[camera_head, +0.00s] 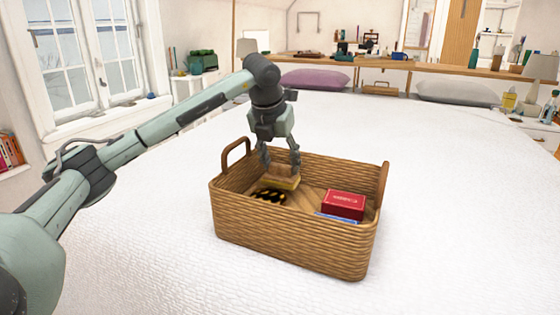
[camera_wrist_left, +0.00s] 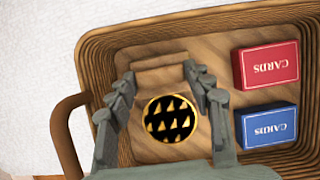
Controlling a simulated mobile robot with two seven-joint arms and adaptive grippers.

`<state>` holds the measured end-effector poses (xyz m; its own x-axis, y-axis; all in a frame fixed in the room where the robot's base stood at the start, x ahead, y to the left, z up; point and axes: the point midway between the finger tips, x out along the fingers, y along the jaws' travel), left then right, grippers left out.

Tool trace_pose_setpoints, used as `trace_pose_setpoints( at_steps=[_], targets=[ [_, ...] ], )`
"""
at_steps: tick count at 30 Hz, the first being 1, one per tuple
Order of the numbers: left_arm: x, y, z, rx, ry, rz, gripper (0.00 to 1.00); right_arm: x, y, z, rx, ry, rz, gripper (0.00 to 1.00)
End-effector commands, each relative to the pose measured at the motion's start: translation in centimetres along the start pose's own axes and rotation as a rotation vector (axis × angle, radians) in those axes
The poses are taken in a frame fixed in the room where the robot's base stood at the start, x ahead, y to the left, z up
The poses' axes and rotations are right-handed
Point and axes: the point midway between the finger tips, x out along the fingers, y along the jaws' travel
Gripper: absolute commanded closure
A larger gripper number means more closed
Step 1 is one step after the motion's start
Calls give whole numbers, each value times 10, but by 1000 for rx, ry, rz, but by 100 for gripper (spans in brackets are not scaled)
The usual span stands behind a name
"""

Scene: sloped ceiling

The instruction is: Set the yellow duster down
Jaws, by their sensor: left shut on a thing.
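My left gripper (camera_head: 281,168) points down into the wicker basket (camera_head: 290,240) and is shut on a tan-yellow block, which I take to be the yellow duster (camera_head: 285,182). The duster is between the fingertips, inside the basket, below rim level. In the left wrist view the fingers (camera_wrist_left: 158,78) stand on either side of the duster (camera_wrist_left: 160,65). I cannot tell whether the duster touches the basket floor. My right gripper is not in view.
A black thing with yellow marks (camera_head: 269,196), round in the wrist view (camera_wrist_left: 170,118), lies beside the duster. A red card box (camera_head: 343,204) and a blue card box (camera_wrist_left: 269,124) lie at the basket's right. White bedding (camera_head: 130,250) around the basket is clear.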

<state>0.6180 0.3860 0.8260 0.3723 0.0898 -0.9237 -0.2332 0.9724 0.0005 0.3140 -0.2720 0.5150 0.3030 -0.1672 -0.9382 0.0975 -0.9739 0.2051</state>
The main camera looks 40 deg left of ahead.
Motion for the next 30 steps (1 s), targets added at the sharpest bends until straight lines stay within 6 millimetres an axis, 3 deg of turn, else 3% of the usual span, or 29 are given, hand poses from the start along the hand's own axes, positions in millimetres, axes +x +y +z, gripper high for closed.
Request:
trace_pose_setpoints(
  at_steps=[1, 5, 17, 20, 30],
  targets=[
    [0, 0, 0, 0, 0, 0, 46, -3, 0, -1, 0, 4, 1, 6],
    [0, 0, 0, 0, 0, 0, 29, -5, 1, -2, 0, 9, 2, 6],
    [-6, 0, 2, 0, -1, 0, 29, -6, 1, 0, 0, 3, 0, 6],
    [-18, 0, 3, 0, -4, 0, 29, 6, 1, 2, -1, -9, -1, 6],
    [-91, 0, 3, 0, -4, 0, 29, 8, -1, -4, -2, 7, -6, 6]
  ],
)
